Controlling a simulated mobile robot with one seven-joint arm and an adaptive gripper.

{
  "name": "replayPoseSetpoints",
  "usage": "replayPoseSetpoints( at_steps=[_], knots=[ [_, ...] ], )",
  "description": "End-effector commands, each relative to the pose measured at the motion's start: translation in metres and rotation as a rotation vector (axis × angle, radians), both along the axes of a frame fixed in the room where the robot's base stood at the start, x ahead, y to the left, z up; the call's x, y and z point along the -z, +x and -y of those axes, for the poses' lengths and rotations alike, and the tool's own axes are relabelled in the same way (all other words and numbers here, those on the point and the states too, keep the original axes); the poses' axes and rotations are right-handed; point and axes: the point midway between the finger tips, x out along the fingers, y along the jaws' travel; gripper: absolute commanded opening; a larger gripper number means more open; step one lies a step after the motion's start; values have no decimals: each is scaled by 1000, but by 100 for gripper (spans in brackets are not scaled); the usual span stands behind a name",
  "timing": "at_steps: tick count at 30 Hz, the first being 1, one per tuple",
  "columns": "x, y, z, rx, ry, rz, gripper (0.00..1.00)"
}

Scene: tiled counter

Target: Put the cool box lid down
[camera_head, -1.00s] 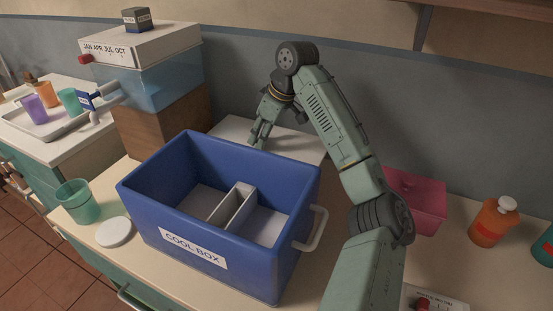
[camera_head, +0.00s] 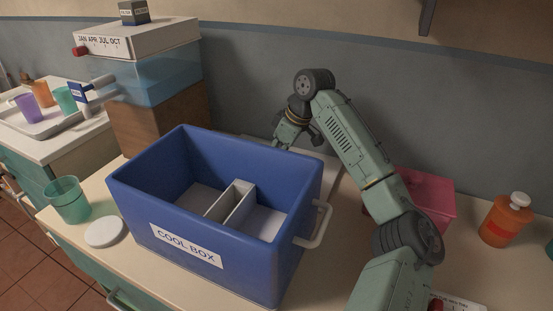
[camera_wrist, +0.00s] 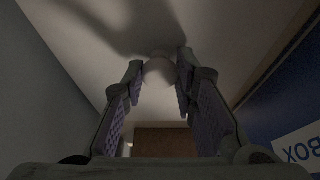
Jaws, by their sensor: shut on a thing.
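The cool box (camera_head: 183,241) is blue, open on top and stands on the counter, its label facing forward. The pale cool box lid (camera_head: 330,172) is behind it, mostly hidden by the box. My gripper (camera_head: 279,145) is behind the box's back rim, its fingertips partly hidden. In the wrist view, my gripper (camera_wrist: 160,72) is shut on the round white knob (camera_wrist: 160,72) of the lid (camera_wrist: 228,30). The cool box (camera_wrist: 290,115) stands close on the right there. I cannot tell whether the lid touches the counter.
The wall (camera_head: 240,90) is close behind the lid. A pink box (camera_head: 432,195) and an orange bottle (camera_head: 506,222) stand to the right. A wooden block (camera_head: 160,128) under a dispenser stands to the left. A green cup (camera_head: 68,200) and white disc (camera_head: 106,232) are left of the box.

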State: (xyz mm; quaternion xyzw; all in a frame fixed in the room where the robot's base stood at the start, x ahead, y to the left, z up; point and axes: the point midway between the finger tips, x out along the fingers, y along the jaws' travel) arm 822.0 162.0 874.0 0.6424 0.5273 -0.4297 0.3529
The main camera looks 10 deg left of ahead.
Motion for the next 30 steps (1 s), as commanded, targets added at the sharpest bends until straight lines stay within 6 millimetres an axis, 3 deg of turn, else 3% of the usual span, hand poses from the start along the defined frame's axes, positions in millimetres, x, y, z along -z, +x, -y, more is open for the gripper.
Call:
replayPoseSetpoints(
  at_steps=[7,8,16,25,30],
  knots=[
    [3,0,0,0,1,-1,0],
    [3,0,0,0,1,-1,27],
    [2,0,0,0,0,0,45],
    [2,0,0,0,0,0,46],
    [-10,0,4,1,1,2,46]
  ],
)
